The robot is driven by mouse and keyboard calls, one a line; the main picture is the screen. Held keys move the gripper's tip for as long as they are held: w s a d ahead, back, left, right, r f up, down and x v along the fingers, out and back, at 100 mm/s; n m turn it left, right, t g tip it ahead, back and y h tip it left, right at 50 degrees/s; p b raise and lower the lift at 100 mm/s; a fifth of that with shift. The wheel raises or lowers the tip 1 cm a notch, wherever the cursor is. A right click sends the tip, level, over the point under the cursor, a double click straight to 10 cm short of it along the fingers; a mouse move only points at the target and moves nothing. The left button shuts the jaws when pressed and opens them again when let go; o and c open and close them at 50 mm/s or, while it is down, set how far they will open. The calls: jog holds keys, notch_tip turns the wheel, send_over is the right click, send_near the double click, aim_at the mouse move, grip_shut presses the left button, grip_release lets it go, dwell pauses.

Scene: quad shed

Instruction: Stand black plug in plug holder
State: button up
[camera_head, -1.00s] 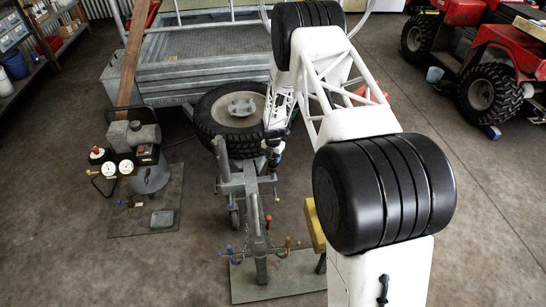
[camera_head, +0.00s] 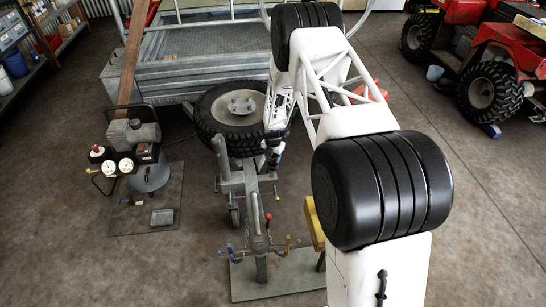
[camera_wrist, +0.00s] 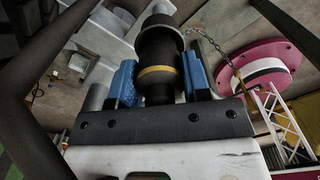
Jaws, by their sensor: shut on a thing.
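In the wrist view, the black plug (camera_wrist: 158,55), a dark cylinder with a yellow band and a wider collar, sits between the blue fingers of my gripper (camera_wrist: 157,82). The gripper is shut on it. A grey metal cylinder end (camera_wrist: 162,6) shows just beyond the plug's collar; I cannot tell whether they touch. In the head view my gripper (camera_head: 272,158) is over the grey metal stand (camera_head: 255,185), near its upper arm; the plug is too small to make out there. I cannot tell for certain which part is the plug holder.
A chain (camera_wrist: 212,42) hangs beside the plug. A pink round part (camera_wrist: 272,62) lies to the right in the wrist view. The stand carries coloured levers (camera_head: 268,218). A tyre (camera_head: 205,118) lies behind the gripper.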

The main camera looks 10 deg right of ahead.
jog(key=shift+f, duration=0.7)
dwell(0.6)
jog(key=o, duration=1.5)
jog(key=shift+r, duration=0.1)
jog(key=shift+r, duration=4.35)
